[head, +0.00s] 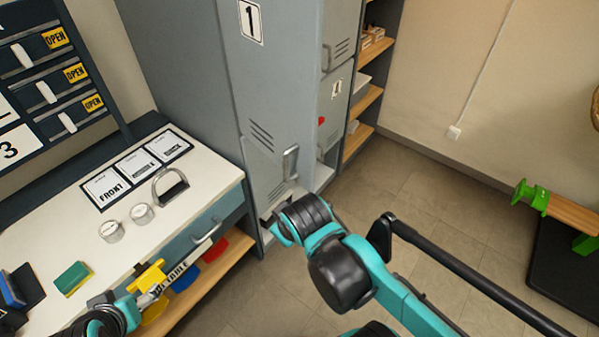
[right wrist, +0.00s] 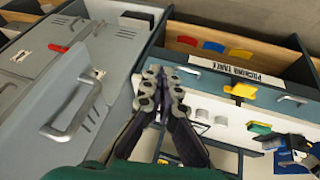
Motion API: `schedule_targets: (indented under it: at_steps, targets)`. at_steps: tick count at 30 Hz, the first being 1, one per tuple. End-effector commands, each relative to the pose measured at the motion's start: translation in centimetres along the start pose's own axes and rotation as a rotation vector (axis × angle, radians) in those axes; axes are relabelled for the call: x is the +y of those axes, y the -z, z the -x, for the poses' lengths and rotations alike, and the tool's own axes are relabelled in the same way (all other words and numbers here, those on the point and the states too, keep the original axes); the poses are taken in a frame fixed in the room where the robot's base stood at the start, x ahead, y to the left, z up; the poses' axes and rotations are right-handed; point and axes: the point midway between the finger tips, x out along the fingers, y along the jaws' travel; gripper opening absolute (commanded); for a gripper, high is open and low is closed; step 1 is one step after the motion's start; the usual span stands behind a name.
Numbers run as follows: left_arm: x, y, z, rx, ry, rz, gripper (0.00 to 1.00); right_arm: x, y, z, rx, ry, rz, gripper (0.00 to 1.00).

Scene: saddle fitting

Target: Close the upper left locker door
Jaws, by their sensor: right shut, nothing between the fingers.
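The grey locker door marked 1 (head: 250,75) stands tall at the top centre of the head view, with vent slots low on it and a metal handle (head: 290,163) below them. I cannot tell how far it stands from its frame. In the right wrist view a grey locker panel with a handle (right wrist: 76,106) lies left of my right gripper (right wrist: 162,84). That gripper is shut and empty, apart from the handle. In the head view its fingers are mostly hidden by my right wrist. My left gripper (head: 140,299) is low at the left, by the table front; its jaws are unclear.
A white-topped table (head: 215,172) at left holds a stirrup (head: 170,187), round tins and a green-yellow sponge (head: 73,279). Open shelves (head: 368,97) stand right of the lockers. The tiled floor at right is clear up to a green-ended stand (head: 530,197).

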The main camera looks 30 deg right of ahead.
Motion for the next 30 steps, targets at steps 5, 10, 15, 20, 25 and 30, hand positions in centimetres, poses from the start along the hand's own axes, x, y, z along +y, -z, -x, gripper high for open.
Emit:
schedule_targets:
  at_steps: [5,10,15,20,25,30]
  targets:
    - [0.0,1.0,1.4,0.000,0.000,0.000,0.79,0.7,1.4,0.9,-0.090,-0.030,0.238,0.00]
    - [0.0,2.1,3.0,0.000,0.000,0.000,0.79,1.7,3.2,1.8,-0.220,-0.064,0.550,0.00]
    - [0.0,3.9,5.4,0.000,0.000,0.000,0.79,3.0,6.6,3.2,-0.440,-0.096,1.002,0.00]
    - [0.0,5.2,7.3,0.000,0.000,0.000,0.79,3.4,9.7,4.3,-0.669,-0.097,1.374,0.00]
    - [0.0,5.8,8.1,0.000,0.000,0.000,0.79,3.3,11.2,4.9,-0.816,-0.081,1.566,0.00]
    - [0.0,5.7,8.0,0.000,0.000,0.000,0.79,3.6,11.0,4.3,-0.852,-0.074,1.605,0.00]
